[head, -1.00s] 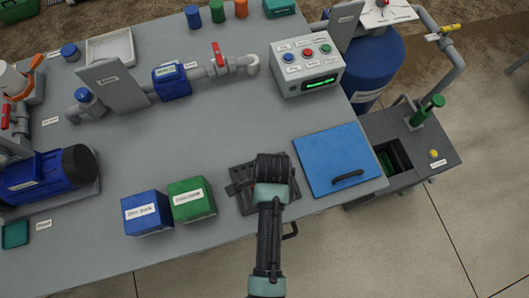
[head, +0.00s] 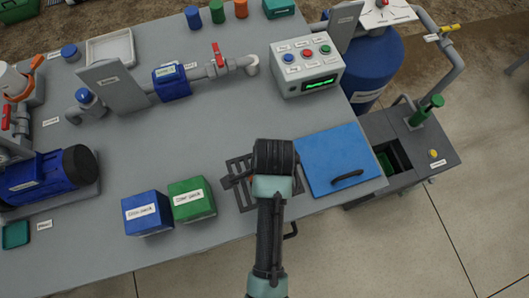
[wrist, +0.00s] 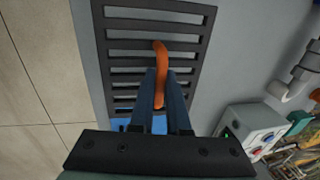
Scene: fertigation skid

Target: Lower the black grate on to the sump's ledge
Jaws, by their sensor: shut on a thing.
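The black slotted grate (head: 238,171) is over the grey bench, left of the blue panel, and partly hidden behind my gripper and arm in the head view. In the wrist view the grate (wrist: 192,42) has an orange handle (wrist: 160,70) across its middle. My gripper (wrist: 161,98) is shut on that handle. Grey bench shows through the slots. The grate seems held above the bench; the height is hard to tell. A dark rectangular opening (head: 396,158) in the dark grey unit at the right may be the sump; its ledge cannot be made out.
The blue panel (head: 330,150) with a black handle lies between the grate and the dark unit. Blue (head: 147,212) and green (head: 192,199) boxes stand left of the grate. A control box (head: 305,66) stands behind. A green-handled post (head: 428,109) rises beside the opening.

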